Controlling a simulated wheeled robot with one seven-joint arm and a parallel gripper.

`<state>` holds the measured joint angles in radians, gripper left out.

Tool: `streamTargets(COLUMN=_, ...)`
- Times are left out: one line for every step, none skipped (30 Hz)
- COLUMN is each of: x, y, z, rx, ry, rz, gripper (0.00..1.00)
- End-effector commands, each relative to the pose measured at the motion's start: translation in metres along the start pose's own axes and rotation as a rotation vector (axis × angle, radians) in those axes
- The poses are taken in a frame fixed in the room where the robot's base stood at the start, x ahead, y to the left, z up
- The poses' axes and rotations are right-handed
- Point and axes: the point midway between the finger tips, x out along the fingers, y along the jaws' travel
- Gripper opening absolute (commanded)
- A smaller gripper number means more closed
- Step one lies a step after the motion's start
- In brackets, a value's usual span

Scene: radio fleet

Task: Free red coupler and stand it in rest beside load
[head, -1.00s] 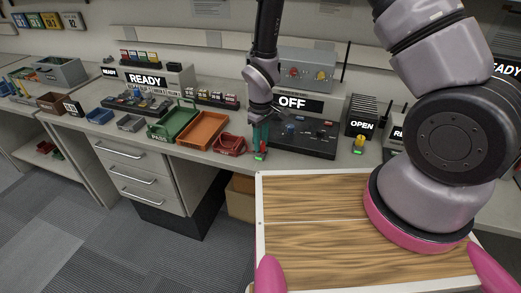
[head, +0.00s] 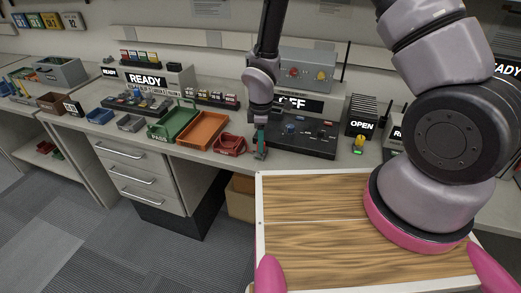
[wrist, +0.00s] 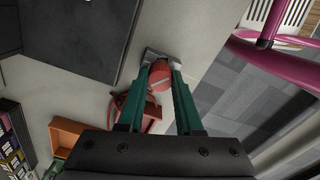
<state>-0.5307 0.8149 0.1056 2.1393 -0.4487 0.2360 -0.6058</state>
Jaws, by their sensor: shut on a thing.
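My gripper (head: 260,154) points down at the bench's front edge, between the red holder and the black panel. In the wrist view its two green fingers (wrist: 165,72) are shut on the red coupler (wrist: 160,76), a round red piece with a slot line across its face. A grey metallic piece shows at the fingertips beside the coupler; I cannot tell whether they touch. The red holder (head: 229,145), likely the rest, stands just left of my gripper and appears empty. It also shows in the wrist view (wrist: 150,117), partly hidden by a finger.
The black panel (head: 300,141) of the unit marked OFF is close on the right. An orange tray (head: 203,130) and a green tray (head: 172,123) stand left of the red holder. A yellow-topped piece (head: 359,142) stands farther right. The bench edge drops off in front.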

Motion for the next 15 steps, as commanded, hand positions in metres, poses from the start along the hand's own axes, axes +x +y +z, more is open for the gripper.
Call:
streamTargets(x=0.0014, y=-0.0010, z=0.0012, rx=-0.060, ry=-0.001, rz=-0.004, gripper=0.00)
streamTargets(x=0.0016, y=-0.0011, z=0.0010, rx=-0.113, ry=-0.001, rz=-0.004, gripper=0.00)
streamTargets(x=0.0018, y=-0.0010, z=0.0011, rx=-0.188, ry=0.000, rz=-0.004, gripper=0.00)
streamTargets(x=0.0019, y=-0.0009, z=0.0013, rx=-0.238, ry=0.000, rz=-0.004, gripper=0.00)
streamTargets(x=0.0020, y=-0.0011, z=0.0012, rx=-0.282, ry=0.000, rz=-0.004, gripper=0.00)
streamTargets(x=0.0021, y=-0.0013, z=0.0010, rx=-0.328, ry=0.000, rz=-0.004, gripper=0.00)
streamTargets(x=0.0021, y=-0.0013, z=0.0010, rx=-0.353, ry=-0.001, rz=-0.004, gripper=0.00)
streamTargets(x=0.0021, y=-0.0013, z=0.0010, rx=-0.366, ry=-0.001, rz=-0.004, gripper=0.00)
streamTargets(x=0.0021, y=-0.0013, z=0.0010, rx=-0.373, ry=-0.001, rz=-0.004, gripper=0.00)
streamTargets(x=0.0021, y=-0.0014, z=0.0010, rx=-0.373, ry=-0.002, rz=-0.004, gripper=0.00)
streamTargets(x=0.0021, y=-0.0014, z=0.0010, rx=-0.372, ry=-0.002, rz=-0.004, gripper=0.00)
streamTargets(x=0.0021, y=-0.0014, z=0.0010, rx=-0.371, ry=-0.002, rz=-0.004, gripper=0.00)
streamTargets(x=0.0021, y=-0.0014, z=0.0010, rx=-0.370, ry=-0.002, rz=-0.004, gripper=0.00)
streamTargets(x=0.0022, y=-0.0014, z=0.0010, rx=-0.372, ry=-0.002, rz=-0.004, gripper=0.00)
streamTargets(x=0.0022, y=-0.0014, z=0.0011, rx=-0.388, ry=-0.002, rz=-0.004, gripper=0.00)
